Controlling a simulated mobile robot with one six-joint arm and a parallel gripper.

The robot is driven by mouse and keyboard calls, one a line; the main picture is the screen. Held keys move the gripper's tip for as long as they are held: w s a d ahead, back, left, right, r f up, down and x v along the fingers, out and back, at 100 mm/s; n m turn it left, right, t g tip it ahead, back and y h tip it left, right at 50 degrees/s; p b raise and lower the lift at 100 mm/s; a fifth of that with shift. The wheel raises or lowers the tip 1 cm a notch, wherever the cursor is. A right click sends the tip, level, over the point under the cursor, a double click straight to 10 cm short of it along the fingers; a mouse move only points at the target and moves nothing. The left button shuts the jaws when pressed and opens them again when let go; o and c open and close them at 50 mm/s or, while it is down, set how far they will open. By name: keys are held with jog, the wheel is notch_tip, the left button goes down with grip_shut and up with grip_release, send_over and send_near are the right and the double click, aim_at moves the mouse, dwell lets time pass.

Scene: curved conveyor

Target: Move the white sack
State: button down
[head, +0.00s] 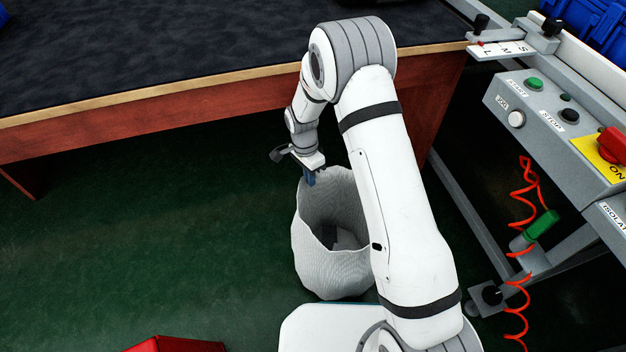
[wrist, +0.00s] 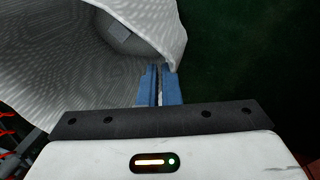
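The white sack (head: 325,270) stands open-topped on the green floor, in front of the table and left of my arm's white link, which hides part of its right side. It looks ribbed and hollow, and its inside also fills the upper left of the wrist view (wrist: 85,75). My gripper (head: 310,180) points down at the sack's far left rim. In the wrist view, the blue fingers of my gripper (wrist: 160,70) are nearly together, with the rim pinched in the narrow gap between them. Their tips are partly hidden against the fabric.
A dark-topped table (head: 180,50) with a red-brown side stands behind the sack. A control box (head: 560,120) on a grey frame and an orange coiled cable (head: 520,230) are at right. A red object (head: 178,344) is at the bottom edge. The floor at left is clear.

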jog(key=shift+w+a+r, duration=0.1)
jog(key=shift+w+a, duration=0.25)
jog(key=shift+w, duration=0.3)
jog(key=c, duration=1.6)
grip_release()
jog(key=shift+o, duration=0.3)
jog(key=shift+s+d, duration=0.1)
jog(key=shift+r, duration=0.1)
